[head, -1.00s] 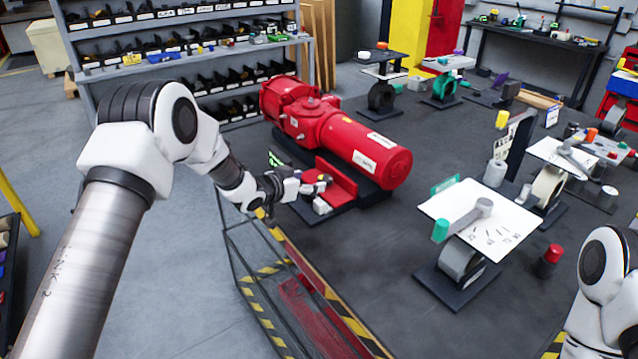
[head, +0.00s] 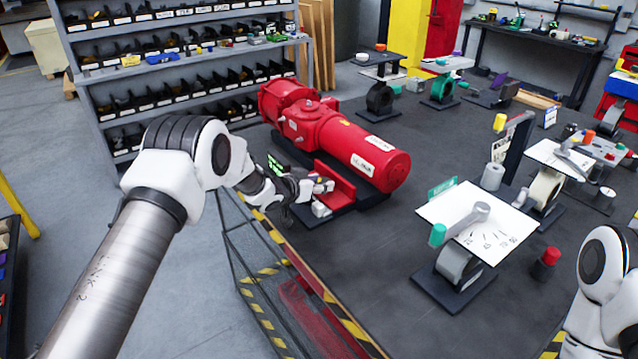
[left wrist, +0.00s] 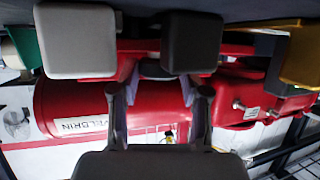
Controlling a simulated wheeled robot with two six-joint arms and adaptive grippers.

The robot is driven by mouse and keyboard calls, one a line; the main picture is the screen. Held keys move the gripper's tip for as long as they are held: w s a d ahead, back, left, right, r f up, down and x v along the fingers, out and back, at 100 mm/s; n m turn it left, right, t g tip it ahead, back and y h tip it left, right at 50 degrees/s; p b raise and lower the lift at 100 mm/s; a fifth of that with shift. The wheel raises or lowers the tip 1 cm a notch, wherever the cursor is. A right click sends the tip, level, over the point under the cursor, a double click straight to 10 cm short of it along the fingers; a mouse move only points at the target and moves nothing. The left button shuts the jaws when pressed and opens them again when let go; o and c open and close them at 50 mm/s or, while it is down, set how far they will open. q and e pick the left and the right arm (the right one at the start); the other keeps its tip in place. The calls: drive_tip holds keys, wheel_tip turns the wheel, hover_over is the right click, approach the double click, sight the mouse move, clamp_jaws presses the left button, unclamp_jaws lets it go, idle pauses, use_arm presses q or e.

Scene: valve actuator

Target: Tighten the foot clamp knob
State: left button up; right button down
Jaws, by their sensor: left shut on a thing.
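The red valve actuator (head: 350,145) lies on its side on the dark table, with a red L-shaped foot bracket (head: 338,187) at its near side. My left gripper (head: 322,186) is at this bracket, shut on the foot clamp knob, which the fingers largely hide. A small pale block (head: 320,209) sits just below the fingers. In the left wrist view, my finger links (left wrist: 158,105) reach toward a pale grey block (left wrist: 75,40) and a dark block (left wrist: 190,42), with the red actuator (left wrist: 75,105) behind. I cannot tell which block is the knob. My right gripper is out of view.
A stand with a white dial plate and teal-ended lever (head: 478,222) is to the right, with a red-capped cylinder (head: 545,262) beside it. A shelf rack of bins (head: 190,80) stands behind. The table's striped edge (head: 340,315) is in front.

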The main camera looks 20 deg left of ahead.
use_arm(q)
drive_tip(key=shift+w+r+m+h, duration=0.1)
drive_tip(key=shift+r+m+h, duration=0.1)
drive_tip(key=shift+m+h, duration=0.15)
idle(0.3)
drive_tip(key=shift+a+m+h+p, duration=0.15)
drive_tip(key=shift+m+h+p, duration=0.1)
drive_tip(key=shift+h+p, duration=0.15)
drive_tip(key=shift+w+a+m+g+h, duration=0.1)
drive_tip(key=shift+m+g+h, duration=0.5)
drive_tip(key=shift+m, duration=0.1)
drive_tip(key=shift+w+a+f+m+g+h, duration=0.1)
drive_tip(key=shift+f+m+g+h, duration=0.15)
drive_tip(key=shift+m+g+h, duration=0.4)
drive_tip(key=m+g+h+b, duration=0.1)
drive_tip(key=b, duration=0.3)
drive_tip(key=m+g+h+b, duration=0.1)
drive_tip(key=m+b, duration=0.1)
drive_tip(key=b, duration=0.1)
drive_tip(key=shift+w+a+f+g+b, duration=0.15)
drive_tip(key=shift+g+b, duration=0.1)
drive_tip(key=shift+b, duration=0.15)
drive_tip(key=shift+m+g+h+b, duration=0.3)
drive_tip(key=shift+m+h+b, duration=0.1)
drive_tip(key=shift+b, duration=0.25)
drive_tip(key=shift+r, duration=0.45)
